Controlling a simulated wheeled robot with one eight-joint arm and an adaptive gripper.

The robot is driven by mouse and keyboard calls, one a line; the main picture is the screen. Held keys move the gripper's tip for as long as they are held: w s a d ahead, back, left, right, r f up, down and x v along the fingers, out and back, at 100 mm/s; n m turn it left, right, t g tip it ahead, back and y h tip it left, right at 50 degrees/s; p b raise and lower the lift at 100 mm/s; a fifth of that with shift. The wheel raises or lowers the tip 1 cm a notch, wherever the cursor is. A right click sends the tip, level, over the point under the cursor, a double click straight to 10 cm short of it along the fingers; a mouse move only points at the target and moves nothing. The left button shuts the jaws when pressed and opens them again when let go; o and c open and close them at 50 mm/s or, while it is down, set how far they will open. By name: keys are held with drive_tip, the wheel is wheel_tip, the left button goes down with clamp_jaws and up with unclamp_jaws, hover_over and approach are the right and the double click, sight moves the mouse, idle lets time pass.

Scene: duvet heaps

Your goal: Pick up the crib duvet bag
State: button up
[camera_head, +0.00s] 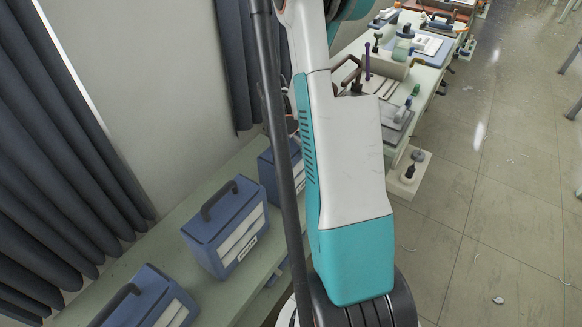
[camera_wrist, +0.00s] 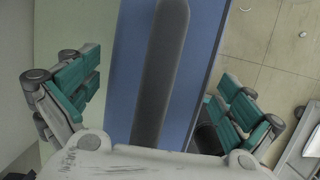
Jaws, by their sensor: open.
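In the wrist view, my gripper (camera_wrist: 152,105) is open, its green-padded fingers spread on either side of a dark handle (camera_wrist: 163,65) on top of a blue case (camera_wrist: 203,60). The fingers look clear of the handle. In the head view, blue cases with dark handles and pale front panels stand on a pale green bench: one in the middle (camera_head: 222,225), one at the bottom (camera_head: 152,298), and one partly behind my arm (camera_head: 270,172). My gripper is hidden in the head view. I cannot tell which case is the crib duvet bag; the labels are unreadable.
The pale green bench (camera_head: 128,262) runs along a wall with dark curtains (camera_head: 60,150). Beyond my arm, a white workbench (camera_head: 425,75) holds several tools and blocks. The tiled floor (camera_head: 490,220) at right is mostly clear, with small scraps.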

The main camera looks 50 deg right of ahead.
drive_tip(key=shift+r, duration=0.1)
drive_tip(key=c, duration=1.8)
